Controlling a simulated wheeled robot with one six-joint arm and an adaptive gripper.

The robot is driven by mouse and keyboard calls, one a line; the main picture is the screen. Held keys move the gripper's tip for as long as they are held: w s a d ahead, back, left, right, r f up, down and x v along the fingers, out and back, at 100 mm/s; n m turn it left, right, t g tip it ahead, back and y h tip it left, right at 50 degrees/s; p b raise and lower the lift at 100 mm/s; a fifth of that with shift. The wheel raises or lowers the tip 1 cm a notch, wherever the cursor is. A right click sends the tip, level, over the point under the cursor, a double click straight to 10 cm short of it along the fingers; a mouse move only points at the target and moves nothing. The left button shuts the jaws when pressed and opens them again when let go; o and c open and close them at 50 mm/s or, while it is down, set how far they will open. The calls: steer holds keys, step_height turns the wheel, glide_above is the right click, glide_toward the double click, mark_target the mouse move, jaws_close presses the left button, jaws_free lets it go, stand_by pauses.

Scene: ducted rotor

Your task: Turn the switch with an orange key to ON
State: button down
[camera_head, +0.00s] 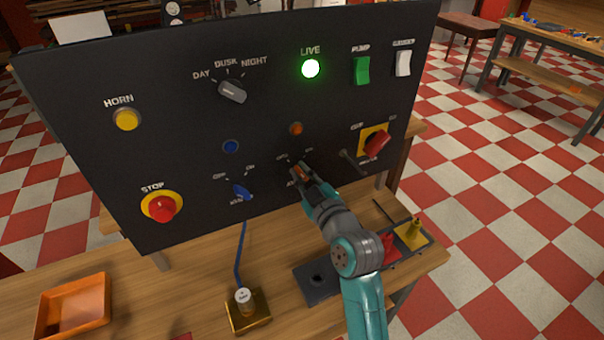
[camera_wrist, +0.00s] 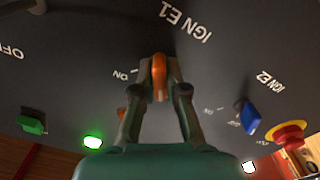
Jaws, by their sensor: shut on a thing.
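The orange key (camera_head: 300,172) sits in its switch on the black panel (camera_head: 200,130), right of the blue key. In the wrist view, which is upside down, the orange key (camera_wrist: 159,78) stands nearly upright in the picture between my fingertips. My gripper (camera_head: 303,177) is shut on it, one finger on each side; the wrist view also shows the gripper (camera_wrist: 159,85). The OFF mark is hidden in the wrist view.
A blue key (camera_head: 242,191) is on the left. Above the keys are a blue lamp (camera_head: 231,147) and an orange lamp (camera_head: 296,129). Right of my gripper are a toggle lever (camera_head: 350,158) and a red rotary handle (camera_head: 377,144). The LIVE lamp (camera_head: 310,68) glows green.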

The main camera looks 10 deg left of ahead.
steer(key=m, duration=1)
steer(key=shift+m, duration=0.4)
steer(key=shift+d+m, duration=0.1)
steer(key=shift+m, duration=1.6)
steer(key=c, duration=1.2)
jaws_free()
